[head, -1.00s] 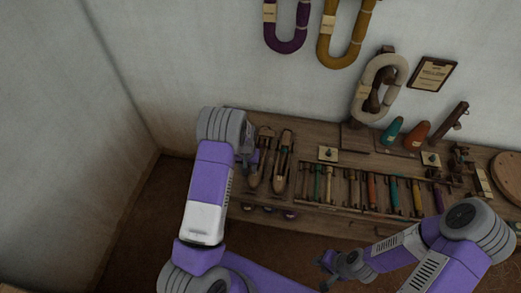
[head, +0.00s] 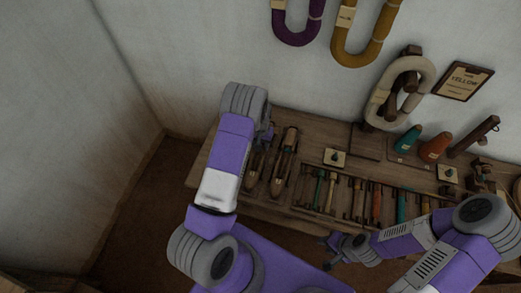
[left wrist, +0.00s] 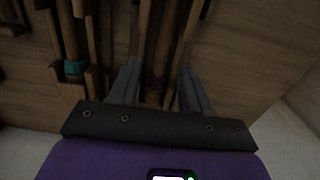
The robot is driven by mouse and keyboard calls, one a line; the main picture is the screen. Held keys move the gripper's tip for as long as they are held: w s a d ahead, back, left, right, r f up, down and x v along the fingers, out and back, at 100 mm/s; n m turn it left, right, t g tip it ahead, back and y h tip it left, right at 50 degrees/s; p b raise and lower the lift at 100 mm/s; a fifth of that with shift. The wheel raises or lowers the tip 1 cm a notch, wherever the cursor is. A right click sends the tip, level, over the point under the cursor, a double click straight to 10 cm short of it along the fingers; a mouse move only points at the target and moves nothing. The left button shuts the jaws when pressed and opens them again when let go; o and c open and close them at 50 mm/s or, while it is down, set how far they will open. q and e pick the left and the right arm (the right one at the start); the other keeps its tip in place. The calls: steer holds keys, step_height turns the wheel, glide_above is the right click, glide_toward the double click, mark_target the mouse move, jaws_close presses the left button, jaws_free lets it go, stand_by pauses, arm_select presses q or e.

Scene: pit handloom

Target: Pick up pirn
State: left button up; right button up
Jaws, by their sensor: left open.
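Several thin pirns lie side by side in a wooden tray (head: 312,209) on the bench, with green, red, teal and yellow windings; a red pirn (head: 376,205) is among them. In the left wrist view my left gripper (left wrist: 157,85) is open. Between its fingers, lower down, is a slim wooden shaft with a dark purplish band (left wrist: 155,86); I cannot tell whether it is touched. In the head view the left fingers are mostly hidden behind my wrist. My right gripper (head: 334,243) hangs by the bench front; its jaws are unclear.
A wooden shuttle (head: 284,162) lies left of the tray, with another beside it near my left wrist. Teal (head: 408,139) and orange (head: 436,146) cones stand behind the tray. Yarn hanks (head: 365,40) and a framed "YELLOW" card (head: 463,81) hang on the wall.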

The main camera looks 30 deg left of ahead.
mark_target(259, 154)
arm_select(q)
step_height(259, 154, down, 3)
steer(key=shift+r, duration=0.1)
steer(key=shift+s, duration=0.2)
